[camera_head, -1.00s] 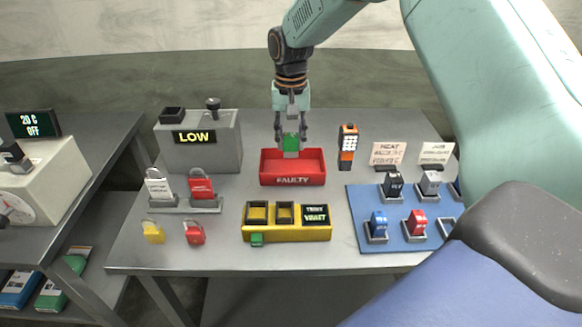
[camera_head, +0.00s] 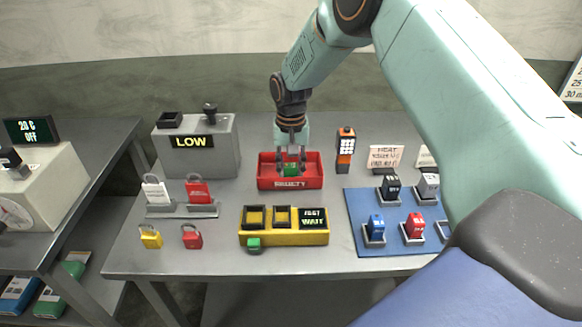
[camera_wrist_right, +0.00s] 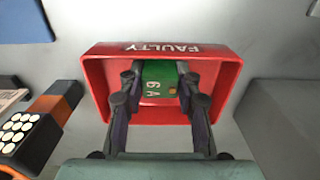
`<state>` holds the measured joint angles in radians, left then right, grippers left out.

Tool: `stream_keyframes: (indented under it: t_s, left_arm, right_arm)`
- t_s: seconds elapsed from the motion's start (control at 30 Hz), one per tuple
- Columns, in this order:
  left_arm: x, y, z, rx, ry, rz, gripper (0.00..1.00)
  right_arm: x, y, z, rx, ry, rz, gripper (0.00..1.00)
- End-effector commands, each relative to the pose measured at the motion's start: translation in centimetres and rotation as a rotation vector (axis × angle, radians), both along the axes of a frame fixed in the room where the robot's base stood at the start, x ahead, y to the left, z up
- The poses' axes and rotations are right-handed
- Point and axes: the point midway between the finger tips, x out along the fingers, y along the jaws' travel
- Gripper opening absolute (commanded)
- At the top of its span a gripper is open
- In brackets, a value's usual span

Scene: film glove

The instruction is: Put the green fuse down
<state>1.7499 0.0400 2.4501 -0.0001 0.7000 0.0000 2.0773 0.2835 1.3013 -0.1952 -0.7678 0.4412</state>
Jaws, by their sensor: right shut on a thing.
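The green fuse (camera_head: 291,170) is between the fingers of my right gripper (camera_head: 292,168), down inside the red tray marked FAULTY (camera_head: 317,183). In the right wrist view the green fuse (camera_wrist_right: 160,80) shows a "6 A" mark, and the right gripper (camera_wrist_right: 160,88) has a finger on each side of it. The red tray (camera_wrist_right: 222,95) surrounds it there. Whether the fuse touches the tray floor I cannot tell. My left gripper is not in view.
A yellow tester (camera_head: 285,239) with a small green piece at its front stands before the tray. An orange handheld meter (camera_head: 345,150) is to the right. A blue mat (camera_head: 395,249) holds several fuses. A grey box reading LOW (camera_head: 222,160) stands left. Padlocks sit front left.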

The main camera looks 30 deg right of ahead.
Motion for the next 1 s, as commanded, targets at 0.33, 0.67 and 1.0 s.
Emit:
stream_keyframes:
  t_s: [0.33, 0.67, 1.0]
  left_arm:
    - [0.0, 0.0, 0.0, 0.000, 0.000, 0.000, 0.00]
    - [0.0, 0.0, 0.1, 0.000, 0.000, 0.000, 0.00]
    - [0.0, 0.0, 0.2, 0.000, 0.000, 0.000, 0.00]
  right_arm:
    - [0.0, 0.0, 0.0, 0.000, 0.000, 0.000, 0.56]
    - [0.1, 0.0, 0.7, 0.000, -0.001, 0.000, 0.56]
    - [0.1, 0.0, 7.1, 0.000, -0.004, 0.001, 0.56]
